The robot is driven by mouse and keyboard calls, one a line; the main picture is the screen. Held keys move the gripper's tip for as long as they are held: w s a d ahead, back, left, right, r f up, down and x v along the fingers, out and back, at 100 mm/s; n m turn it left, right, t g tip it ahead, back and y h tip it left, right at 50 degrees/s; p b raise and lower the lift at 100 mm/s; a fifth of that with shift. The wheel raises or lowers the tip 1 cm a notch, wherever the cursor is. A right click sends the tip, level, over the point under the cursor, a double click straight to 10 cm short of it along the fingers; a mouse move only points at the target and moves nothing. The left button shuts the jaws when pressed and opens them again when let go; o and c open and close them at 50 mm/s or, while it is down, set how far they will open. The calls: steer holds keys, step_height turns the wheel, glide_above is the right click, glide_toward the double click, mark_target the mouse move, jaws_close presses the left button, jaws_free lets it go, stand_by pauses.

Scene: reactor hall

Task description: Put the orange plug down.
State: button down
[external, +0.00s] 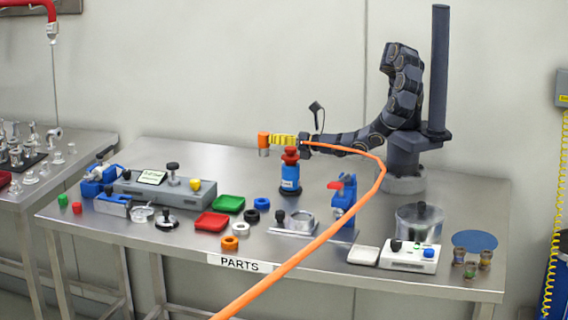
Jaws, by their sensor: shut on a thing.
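The orange plug (264,140) is at the left end of my gripper (299,141), above the table. It has an orange head with a grey end pointing down and a yellow ribbed part on its right. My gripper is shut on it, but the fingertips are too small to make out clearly. An orange cable (330,206) runs right from my gripper, bends near my arm, then crosses the table and leaves at the bottom edge.
The steel table (190,158) has free room behind the green tray (229,204) and red tray (212,222). A red-and-blue clamp (342,200) and a clear-domed device (419,222) stand to the right.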

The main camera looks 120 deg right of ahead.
steer(key=w+r+n+t+y, duration=0.1)
steer(key=w+r+n+y, duration=0.1)
steer(key=w+r, duration=0.5)
steer(key=w+r+n+t+y, duration=0.1)
steer(key=w+r+y, duration=0.1)
steer(key=r, duration=0.9)
steer(key=s+d+f+m+g+h, duration=0.3)
steer(key=s+d+f+g+h, duration=0.1)
steer(key=d+f, duration=0.5)
steer(key=s+d+f+m+g+h, duration=0.3)
steer(key=s+d+f, duration=0.3)
steer(key=d+f, duration=0.4)
steer(key=shift+s+d+m+g+h, duration=0.2)
steer(key=shift+s+m+g+h, duration=0.15)
steer(key=shift+m+g, duration=0.4)
steer(key=shift+f, duration=0.1)
